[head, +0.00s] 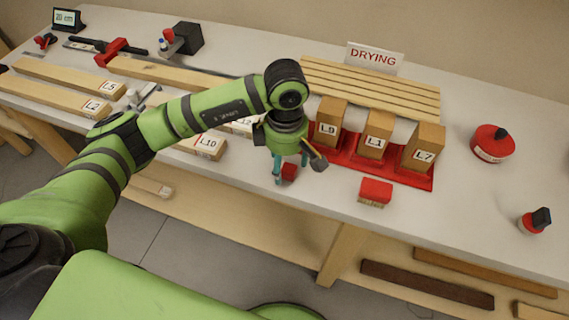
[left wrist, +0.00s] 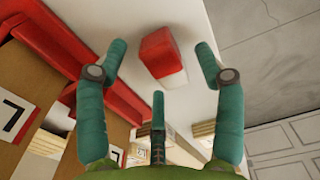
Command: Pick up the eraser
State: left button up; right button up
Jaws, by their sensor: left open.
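The eraser, a small red block with a white end, lies on the white bench top near its front edge. In the head view the eraser (head: 290,172) is at my left gripper (head: 284,166), which partly covers it. In the left wrist view the eraser (left wrist: 162,53) shows between the spread teal fingers of my left gripper (left wrist: 161,50), with clear gaps on both sides. The left gripper is open, pointing down, and holds nothing. My right gripper is in neither view.
A red rack (head: 408,177) with upright blocks L9, L1 and L7 stands just right of my left gripper. A red brush (head: 375,191) lies in front of it. Block L10 (head: 205,147) lies to the left. The bench's front edge is close.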

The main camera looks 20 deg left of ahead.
aim_at(286, 164)
pick_arm(q)
jog(key=shift+f, duration=0.45)
jog(key=shift+c, duration=0.4)
jog(key=c, duration=1.2)
notch_tip(286, 164, up, 9)
jog(key=b, duration=0.2)
jog(key=shift+b, duration=0.3)
jog(key=shift+r, duration=0.55)
